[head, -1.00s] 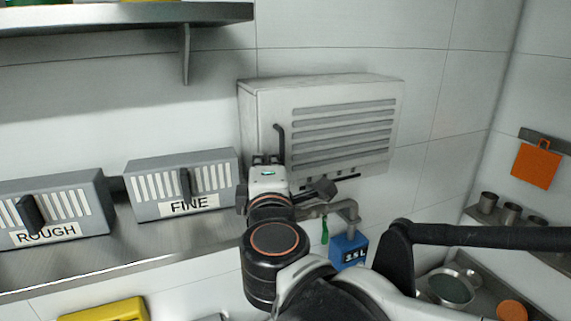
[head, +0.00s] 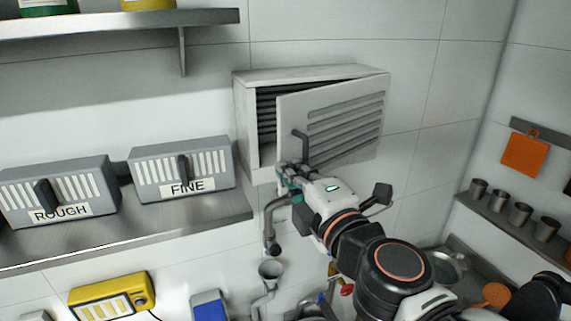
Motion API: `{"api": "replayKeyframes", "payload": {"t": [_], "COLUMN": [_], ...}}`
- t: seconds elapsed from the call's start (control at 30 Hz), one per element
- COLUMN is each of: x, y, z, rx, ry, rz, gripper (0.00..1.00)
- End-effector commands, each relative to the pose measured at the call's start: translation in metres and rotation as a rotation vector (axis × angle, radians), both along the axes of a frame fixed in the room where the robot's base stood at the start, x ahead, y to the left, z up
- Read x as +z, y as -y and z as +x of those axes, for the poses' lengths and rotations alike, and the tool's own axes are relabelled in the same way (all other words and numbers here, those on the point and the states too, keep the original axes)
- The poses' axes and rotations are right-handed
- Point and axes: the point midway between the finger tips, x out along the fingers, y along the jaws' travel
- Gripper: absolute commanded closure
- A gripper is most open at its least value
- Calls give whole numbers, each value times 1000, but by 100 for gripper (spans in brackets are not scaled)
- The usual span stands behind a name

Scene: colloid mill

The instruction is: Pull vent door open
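The vent door (head: 345,118) is a white louvred panel on the white wall box (head: 248,120). It stands partly open, swung out on its left side, with its right edge still at the box. Dark slats show in the gap at the left. A dark bent handle (head: 302,146) sits at the door's left edge. My gripper (head: 284,176) is at the lower end of this handle, with its fingertips close around or against it. The fingertips are small and partly hidden, so I cannot tell whether they are closed on the handle.
Two grey boxes marked ROUGH (head: 58,192) and FINE (head: 182,168) stand on a metal shelf (head: 130,230) at left. A pipe (head: 272,225) and funnel (head: 270,270) are below the vent. Metal cups (head: 498,200) stand on a right-hand shelf. An upper shelf (head: 120,28) is at top left.

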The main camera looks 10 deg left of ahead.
Motion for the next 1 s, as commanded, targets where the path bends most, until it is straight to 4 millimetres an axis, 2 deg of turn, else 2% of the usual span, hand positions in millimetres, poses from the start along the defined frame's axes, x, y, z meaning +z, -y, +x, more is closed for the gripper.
{"api": "replayKeyframes", "payload": {"t": [0.03, 0.53, 1.0], "x": [3, -2, -4], "y": [9, 66, 122], "z": [-1, -31, -48], "rx": [8, 189, 363], "ry": [-1, -9, -6], "rz": [1, -4, -5], "gripper": [100, 100, 100]}}
